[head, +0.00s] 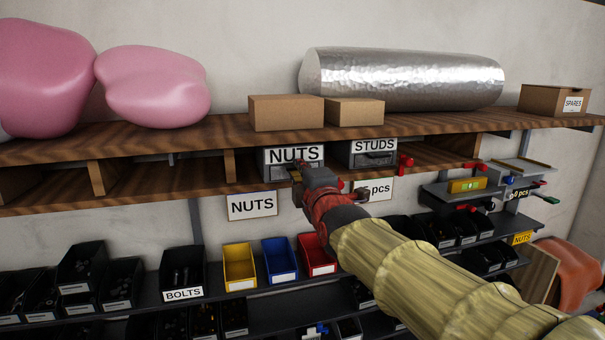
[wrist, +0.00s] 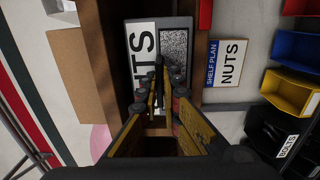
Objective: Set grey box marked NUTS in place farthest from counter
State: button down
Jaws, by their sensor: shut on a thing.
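The grey box marked NUTS (head: 277,168) sits in a cubby under the striped wooden shelf, its white label facing out. In the wrist view the same box (wrist: 142,48) appears turned on its side, with part of its label hidden by my fingers. My gripper (head: 298,173) is at the front of this box, and its fingers (wrist: 163,92) are close together, shut at the box's front. The exact part held is hidden. A similar grey box marked STUDS (head: 375,160) sits in the cubby to the right.
A shelf-plan card reading NUTS (wrist: 228,62) hangs below the box. Two cardboard boxes (head: 286,113) and a silver roll (head: 410,80) lie on the shelf above. Red clamps (head: 405,163) are to the right. Yellow, blue and red bins (head: 240,265) stand below. Cubbies at left look empty.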

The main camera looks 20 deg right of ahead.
jog(key=shift+w+r, duration=0.15)
jog(key=shift+w, duration=2.25)
jog(key=shift+f+b, duration=0.2)
jog(key=shift+b, duration=0.15)
jog(key=c, duration=2.2)
grip_release()
jog(key=shift+s, duration=0.1)
jog(key=shift+o, duration=1.4)
jog(key=shift+f, duration=0.25)
jog(key=s, duration=1.2)
